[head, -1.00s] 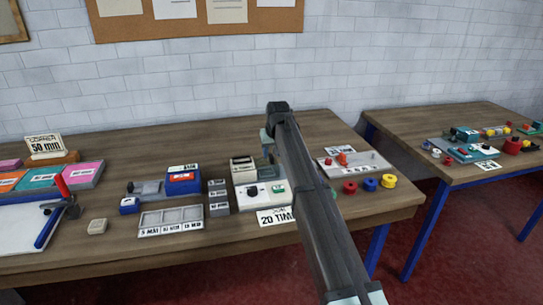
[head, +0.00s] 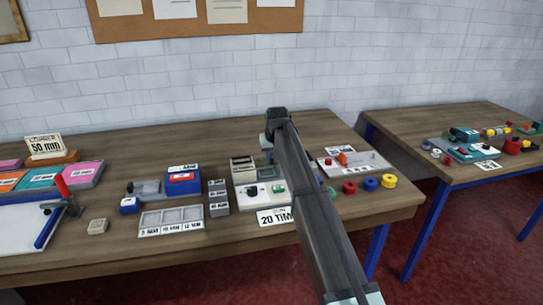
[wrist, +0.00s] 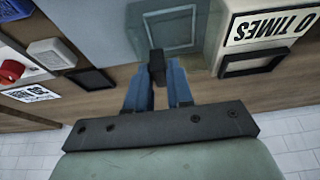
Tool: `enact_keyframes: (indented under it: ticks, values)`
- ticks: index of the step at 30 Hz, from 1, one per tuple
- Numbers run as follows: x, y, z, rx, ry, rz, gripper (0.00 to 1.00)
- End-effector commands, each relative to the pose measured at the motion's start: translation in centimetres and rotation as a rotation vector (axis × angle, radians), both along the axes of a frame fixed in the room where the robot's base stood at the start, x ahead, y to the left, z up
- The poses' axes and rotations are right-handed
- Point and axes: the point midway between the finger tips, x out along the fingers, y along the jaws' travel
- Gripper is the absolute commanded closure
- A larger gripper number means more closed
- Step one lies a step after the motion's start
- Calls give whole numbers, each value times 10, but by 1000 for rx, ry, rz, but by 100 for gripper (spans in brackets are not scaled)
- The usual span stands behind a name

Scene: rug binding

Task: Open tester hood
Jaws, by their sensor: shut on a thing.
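The tester (head: 262,196) is a pale box with a dark knob and a green button, standing near the right end of the long table behind a "20 TIMES" card (head: 275,216). In the wrist view, a bluish see-through panel (wrist: 178,32), apparently the tester hood, lies just beyond my fingers. My gripper (wrist: 158,77) is shut on a small black piece (wrist: 156,60), apparently the hood's handle, in front of this panel. In the head view my arm hides the fingers and most of the hood, so its angle cannot be told.
A second table (head: 480,120) is at the right.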

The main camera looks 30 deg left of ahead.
Motion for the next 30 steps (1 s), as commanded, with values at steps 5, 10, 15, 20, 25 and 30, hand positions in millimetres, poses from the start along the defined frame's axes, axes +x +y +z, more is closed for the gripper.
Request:
enact_keyframes:
  ticks: [5, 10, 15, 20, 25, 30]
  values:
    - [0, 0, 0, 0, 0, 0, 100]
    - [0, 0, 0, 0, 0, 0, 100]
    - [0, 0, 0, -1, 1, 0, 100]
    - [1, -2, -1, -1, 2, -1, 100]
    - [16, -16, -2, -2, 2, -3, 100]
    - [42, -42, -2, -3, 4, -3, 100]
